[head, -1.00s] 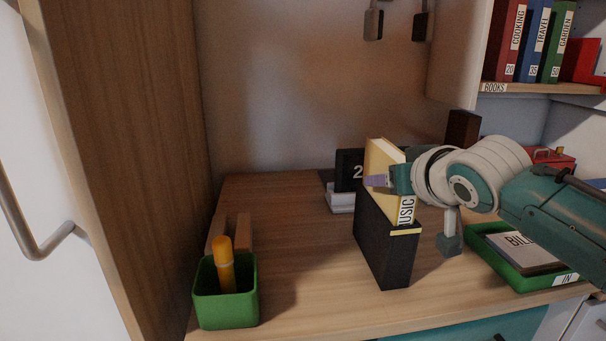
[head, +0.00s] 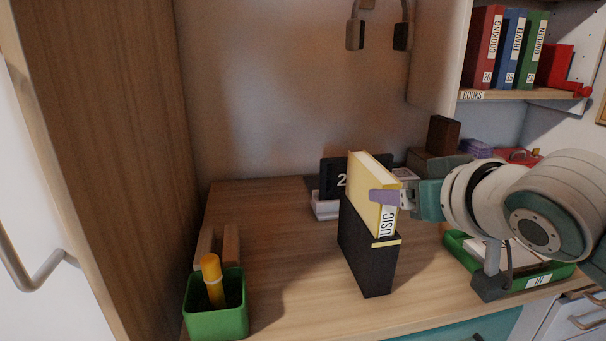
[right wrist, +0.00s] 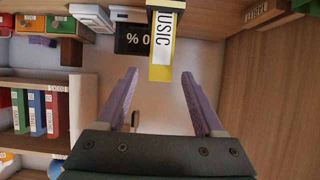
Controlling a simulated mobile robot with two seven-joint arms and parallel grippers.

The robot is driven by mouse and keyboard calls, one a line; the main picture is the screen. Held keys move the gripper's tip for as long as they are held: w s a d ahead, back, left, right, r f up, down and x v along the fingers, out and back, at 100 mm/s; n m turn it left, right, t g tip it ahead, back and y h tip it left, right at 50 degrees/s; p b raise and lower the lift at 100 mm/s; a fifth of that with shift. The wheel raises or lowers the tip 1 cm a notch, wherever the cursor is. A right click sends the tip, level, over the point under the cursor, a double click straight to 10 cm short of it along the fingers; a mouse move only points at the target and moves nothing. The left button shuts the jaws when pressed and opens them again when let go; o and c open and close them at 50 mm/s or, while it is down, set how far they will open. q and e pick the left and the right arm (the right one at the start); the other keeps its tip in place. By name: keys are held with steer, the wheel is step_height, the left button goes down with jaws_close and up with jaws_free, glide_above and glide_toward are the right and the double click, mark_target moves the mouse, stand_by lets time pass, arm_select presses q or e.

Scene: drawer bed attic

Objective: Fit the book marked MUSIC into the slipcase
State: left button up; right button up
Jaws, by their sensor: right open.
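The yellow MUSIC book (head: 368,178) stands upright, its lower part inside the black slipcase (head: 368,250) on the desk and its upper part standing above the rim. Only "USIC" of its spine label shows. The slipcase's lower front is in plain view. My right gripper (head: 385,197) is open, its purple fingers at the upper part of the book in the head view. In the right wrist view, the book's labelled spine (right wrist: 162,35) lies ahead, between and beyond the two spread fingertips (right wrist: 159,78). I see no contact there. My left gripper is out of view.
A green pot (head: 217,312) with an orange-yellow stick stands at the front left. A green IN tray (head: 545,277) lies right of the slipcase, below my right arm.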

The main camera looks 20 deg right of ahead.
steer(key=s+a+f+n+g+y, duration=0.1)
steer(key=s+a+f+g, duration=0.1)
steer(key=s, duration=0.6)
steer(key=s+a+f+n+g+y, duration=0.1)
steer(key=s+a+f+n+g, duration=0.1)
steer(key=s, duration=0.6)
steer(key=s+a+f+n+g+y, duration=0.1)
steer(key=s+a+f+g, duration=0.3)
steer(key=s+a, duration=0.3)
steer(key=shift+s+a+f+n+g, duration=0.15)
steer(key=shift+s+a+n+g, duration=0.2)
steer(key=shift+s, duration=0.25)
